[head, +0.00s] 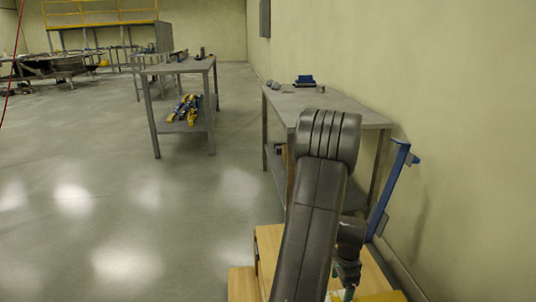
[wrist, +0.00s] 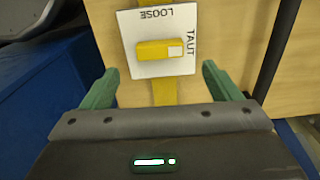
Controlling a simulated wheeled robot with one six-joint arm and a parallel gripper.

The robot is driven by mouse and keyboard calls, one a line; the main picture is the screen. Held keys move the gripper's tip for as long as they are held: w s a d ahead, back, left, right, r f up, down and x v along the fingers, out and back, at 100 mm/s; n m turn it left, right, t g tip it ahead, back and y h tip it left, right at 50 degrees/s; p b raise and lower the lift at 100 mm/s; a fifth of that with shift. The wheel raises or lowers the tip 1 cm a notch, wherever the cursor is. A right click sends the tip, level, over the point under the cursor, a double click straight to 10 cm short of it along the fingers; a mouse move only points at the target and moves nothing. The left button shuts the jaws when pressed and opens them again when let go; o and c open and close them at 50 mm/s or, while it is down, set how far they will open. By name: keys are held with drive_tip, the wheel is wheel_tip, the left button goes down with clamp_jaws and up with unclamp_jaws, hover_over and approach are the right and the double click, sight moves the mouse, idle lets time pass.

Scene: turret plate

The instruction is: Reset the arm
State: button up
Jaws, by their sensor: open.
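My gripper (wrist: 161,69) shows in the wrist view with its two green fingers spread wide and nothing between them. Beyond the fingers is a white plate (wrist: 181,17) marked LOOSE and TAUT, with a yellow block-shaped handle (wrist: 155,50) lying crosswise on it. The fingers appear apart from the handle. In the head view my dark arm rises in front and bends down again at the right. The gripper end is mostly hidden there behind the arm, low in the picture.
A wooden crate (head: 268,240) stands beside my arm. A grey table (head: 345,107) with small items is along the right wall, near a blue upright frame (head: 389,190). Another table (head: 180,67) stands farther back. Open floor (head: 110,200) lies to the left.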

sight(338, 299)
wheel_tip(338, 299, up, 8)
drive_tip(key=f+p, duration=0.1)
drive_tip(key=p, duration=0.1)
wheel_tip(338, 299, down, 13)
drive_tip(key=b, duration=0.4)
drive_tip(key=shift+f+b, duration=0.1)
drive_tip(key=shift+b, duration=0.25)
drive_tip(key=shift+f, duration=0.3)
drive_tip(key=n, duration=0.4)
drive_tip(key=shift+r, duration=0.15)
drive_tip(key=n+b, duration=0.1)
drive_tip(key=n, duration=0.4)
drive_tip(key=n+b, duration=0.1)
drive_tip(key=n, duration=0.3)
drive_tip(key=shift+n+b, duration=0.3)
drive_tip(key=shift+n, duration=0.1)
drive_tip(key=shift+n+b, duration=0.65)
drive_tip(key=shift+n, duration=1.55)
